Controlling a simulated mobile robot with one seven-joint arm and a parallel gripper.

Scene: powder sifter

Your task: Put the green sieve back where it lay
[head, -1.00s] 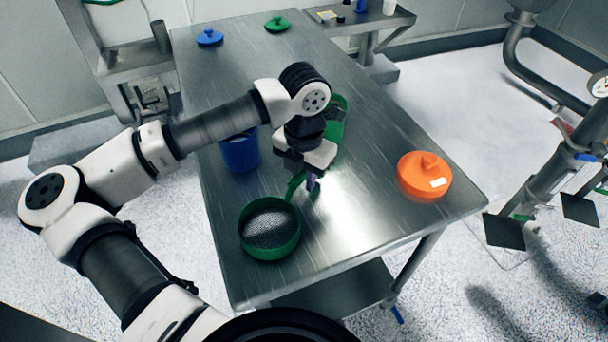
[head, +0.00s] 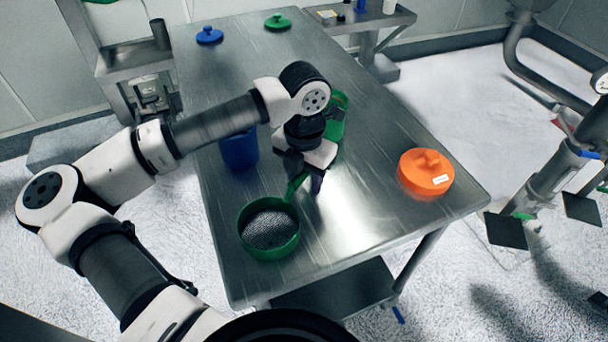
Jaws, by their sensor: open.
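The green sieve (head: 270,228), a round green frame with a grey mesh, is at the near left part of the steel table (head: 345,232). Its green handle points up and right toward my gripper (head: 307,183). My gripper points down at the handle's end, with its jaws open. The gripper partly hides the handle's end, and I cannot tell whether the fingers touch it. The sieve looks level, resting on the tabletop.
A blue container (head: 239,150) stands left of my gripper, and a green container (head: 337,122) stands behind it, partly hidden. An orange lidded container (head: 426,174) is at the right edge. Blue (head: 209,36) and green (head: 277,22) lids lie at the far end. The near right tabletop is clear.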

